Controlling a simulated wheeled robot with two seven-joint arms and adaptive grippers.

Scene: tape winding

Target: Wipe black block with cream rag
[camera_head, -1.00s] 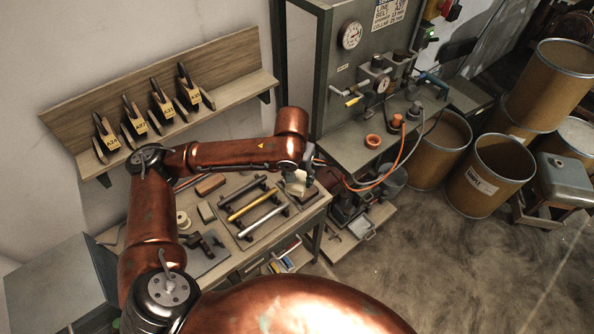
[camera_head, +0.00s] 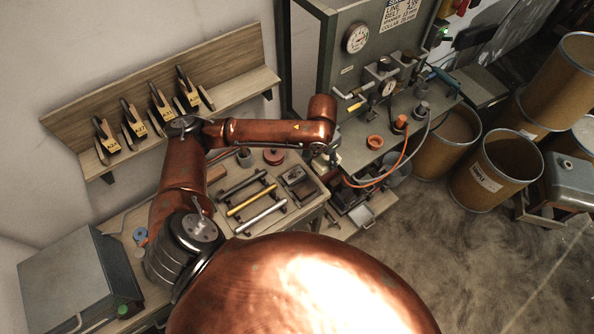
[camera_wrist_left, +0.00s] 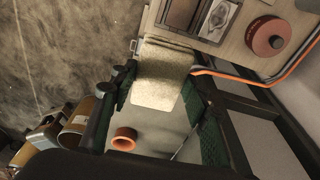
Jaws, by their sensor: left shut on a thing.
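My left gripper (camera_wrist_left: 160,88) is shut on the cream rag (camera_wrist_left: 160,75), which hangs between its dark green fingers in the left wrist view. The rag is off the edge of the wooden workbench (camera_wrist_left: 236,52), apart from the things on it. In the head view my left gripper (camera_head: 322,160) is at the bench's right end, mostly hidden under my wrist, and the rag cannot be made out. A grey fixture with a dark part (camera_head: 295,178) sits on the bench just left of it. I cannot tell whether that dark part is the black block. My right gripper is out of view.
A grey machine with an orange ring (camera_head: 375,141) and an orange hose (camera_head: 392,165) stands to the right. A wall shelf (camera_head: 222,92) runs behind my arm.

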